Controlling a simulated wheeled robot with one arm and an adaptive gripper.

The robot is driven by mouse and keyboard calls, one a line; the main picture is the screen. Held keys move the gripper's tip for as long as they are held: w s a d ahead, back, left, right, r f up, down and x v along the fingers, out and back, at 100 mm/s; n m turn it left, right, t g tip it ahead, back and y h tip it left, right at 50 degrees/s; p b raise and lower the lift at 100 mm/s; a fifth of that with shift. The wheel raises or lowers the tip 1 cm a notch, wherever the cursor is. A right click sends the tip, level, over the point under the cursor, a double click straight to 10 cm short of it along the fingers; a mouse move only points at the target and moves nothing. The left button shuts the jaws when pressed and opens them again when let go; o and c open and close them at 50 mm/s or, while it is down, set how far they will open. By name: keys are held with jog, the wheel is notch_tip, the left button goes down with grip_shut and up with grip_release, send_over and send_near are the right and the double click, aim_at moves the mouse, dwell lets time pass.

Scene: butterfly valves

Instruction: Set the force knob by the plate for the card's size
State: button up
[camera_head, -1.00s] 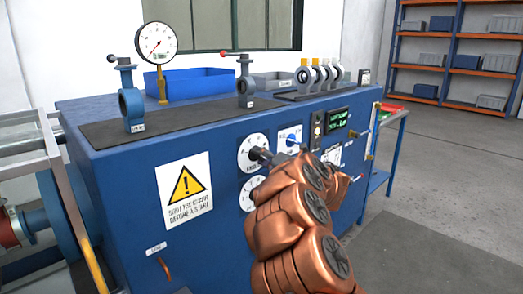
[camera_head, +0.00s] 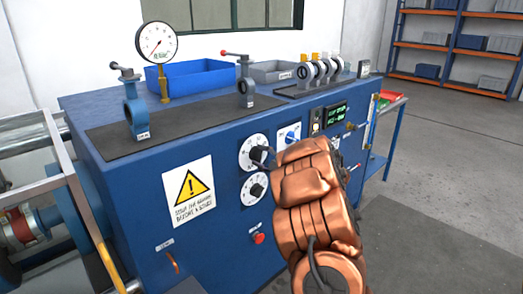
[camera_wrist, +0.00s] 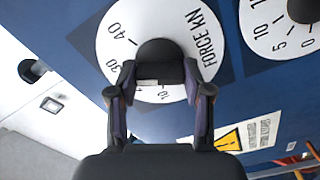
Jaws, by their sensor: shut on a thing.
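Part of the dial's scale and the pointer setting are hidden. In the head view the force dial (camera_head: 248,145) is on the blue bench front, with my gripper (camera_head: 268,159) at its right side. No card or size plate can be read clearly.
A second dial (camera_head: 255,189) sits just below, with a red button (camera_head: 258,237) under it. A blue selector (camera_head: 289,137) and a lit display (camera_head: 335,114) are to the right. A warning sign (camera_head: 188,190) is to the left. Valves and a gauge (camera_head: 157,42) stand on top.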

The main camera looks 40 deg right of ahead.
jog(key=m+p, duration=0.4)
jog(key=m, duration=0.1)
jog(key=shift+r+p, duration=0.2)
jog(key=shift+p, duration=0.15)
jog(key=shift+f+m+p, duration=0.2)
jog(key=shift+m+p, duration=0.9)
jog(key=shift+m, duration=0.5)
jog(key=o, duration=1.2)
jog(key=shift+c, duration=0.2)
jog(key=shift+s, duration=0.1)
jog(key=s, duration=1.1)
jog(key=shift+s+a, duration=0.15)
jog(key=shift+s, duration=0.25)
jog(key=shift+w, duration=0.1)
